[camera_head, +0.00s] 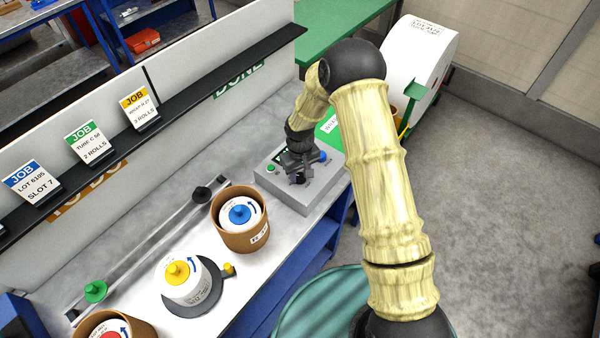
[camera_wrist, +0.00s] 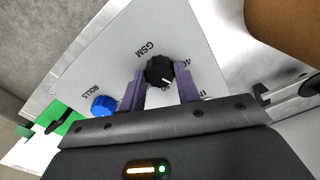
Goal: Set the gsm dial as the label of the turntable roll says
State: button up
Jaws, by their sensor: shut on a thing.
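The GSM dial is a black knob (camera_wrist: 160,70) with a pale pointer line, on a light grey panel. My gripper (camera_wrist: 159,82) is shut on it, one purple finger on either side. The fingers hide part of the printed scale, so the set value cannot be read. In the head view my gripper (camera_head: 300,172) reaches down onto the grey control box (camera_head: 290,196), hiding the dial. The turntable roll (camera_head: 187,284) is white with a yellow hub and stands on a dark grey turntable (camera_head: 210,300). Its label text is too small to read.
A blue ROLLS knob (camera_wrist: 103,105) sits beside the dial. A green button (camera_head: 271,168) is on the box. A brown tub (camera_head: 243,240) with a blue-hubbed roll stands close by. Job cards (camera_head: 85,143) line the back ledge. A large white roll (camera_head: 420,55) stands behind my arm.

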jog(key=shift+f+m+b, duration=0.1)
jog(key=shift+m+b, duration=0.2)
jog(key=shift+b, duration=0.05)
jog(key=m+b, duration=0.2)
jog(key=m, duration=0.1)
jog(key=m+b, duration=0.2)
jog(key=m, duration=0.3)
dwell(0.4)
jog(key=o, duration=1)
